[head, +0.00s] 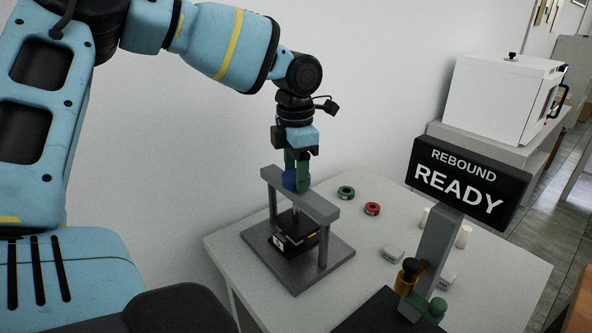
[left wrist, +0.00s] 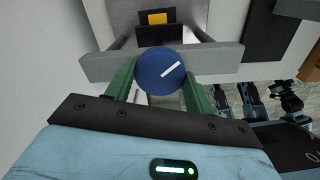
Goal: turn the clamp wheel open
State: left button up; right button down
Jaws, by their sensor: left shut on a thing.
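The clamp wheel (head: 289,182) is a blue disc on top of a grey press frame (head: 320,208). In the left wrist view the wheel (left wrist: 158,75) shows a white mark slanting up to the right. My left gripper (head: 297,170) points down at the wheel from above. Its two green fingers stand on either side of the wheel and are shut on it. A black block (head: 293,242) sits under the crossbar on the grey base plate (head: 332,253). Part of the wheel is hidden by the fingers in the head view. My right gripper is not in view.
A green ring (head: 346,192) and a red ring (head: 372,209) lie right of the press on the white table (head: 225,245). A grey post (head: 437,245) stands at the front right, near a "REBOUND READY" sign (head: 466,183). A white oven (head: 500,98) is behind.

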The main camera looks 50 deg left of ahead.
aim_at(295, 175)
pick_arm(q)
jog(key=shift+n, duration=0.5)
jog(key=o, duration=1)
jog(key=shift+c, duration=0.2)
jog(key=shift+r, duration=3.9)
